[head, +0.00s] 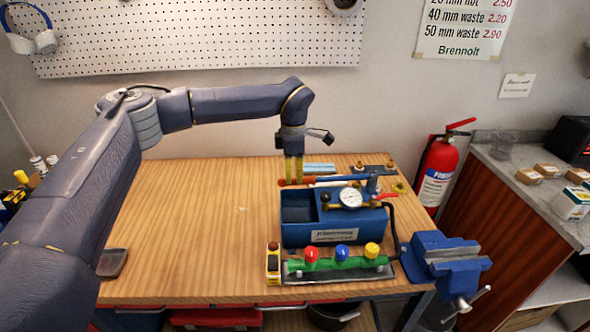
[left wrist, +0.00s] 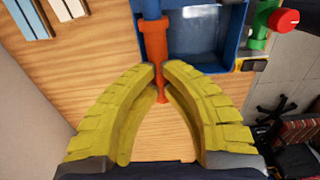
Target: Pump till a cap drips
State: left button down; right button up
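The blue test pump (head: 320,238) stands on the bench, with an open tank at its left and a round gauge (head: 350,198) on top. Its lever has an orange-red handle grip (head: 310,180), which also shows in the left wrist view (left wrist: 156,42). My left gripper (head: 294,182) points down at the handle, its yellow fingers closed in on both sides of the grip (left wrist: 161,78). In front of the pump lies a green pipe manifold (head: 325,264) with a red cap (head: 311,254), a blue cap (head: 342,252) and a yellow cap (head: 372,249). No drip is visible. My right gripper is out of view.
A blue vise (head: 445,262) is at the bench's right front corner. A fire extinguisher (head: 437,170) is beyond the right edge.

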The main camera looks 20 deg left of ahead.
pick_arm(q)
jog(key=shift+a+f, duration=0.1)
jog(key=shift+f, duration=0.15)
notch_tip(320, 180, up, 14)
jog(key=d, duration=0.2)
jog(key=shift+w, duration=0.35)
dwell(0.4)
jog(key=shift+s+a+f, duration=0.15)
jog(key=shift+a+f, duration=0.2)
jog(key=shift+f, duration=1.95)
jog(key=shift+s+a+f, duration=0.1)
jog(key=shift+a+f, duration=0.2)
jog(key=shift+f, duration=2.05)
jog(key=shift+s+a+f, duration=0.15)
jog(key=shift+a+f, duration=0.2)
jog(key=shift+f, duration=1.95)
